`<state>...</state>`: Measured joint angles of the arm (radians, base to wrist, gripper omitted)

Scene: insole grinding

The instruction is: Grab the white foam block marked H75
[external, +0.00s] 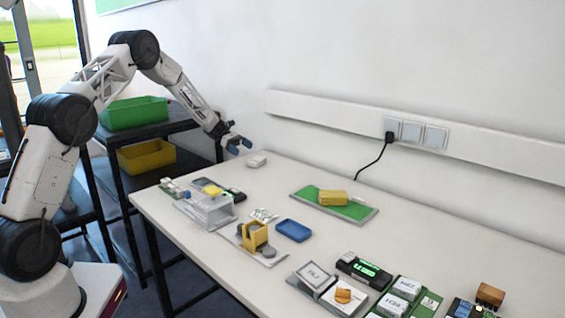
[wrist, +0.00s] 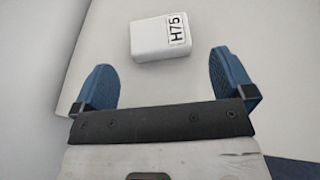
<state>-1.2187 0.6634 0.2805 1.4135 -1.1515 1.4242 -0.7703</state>
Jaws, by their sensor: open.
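The white foam block (wrist: 155,38) shows its H75 label in the wrist view, a black-framed mark at its right end. It lies on the table just beyond my fingertips, lined up between them but not enclosed. In the external view the block (external: 257,161) is near the table's far left corner. My gripper (external: 237,145) is above the table edge, to the left of the block. Its two blue fingers are apart and empty in the wrist view (wrist: 160,78).
A green board (external: 310,201) with a yellow block lies to the right. A clear box (external: 208,210), a yellow holder (external: 254,235) and a blue tray (external: 293,230) stand nearer the front. The table around the H75 block is clear. The wall is behind it.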

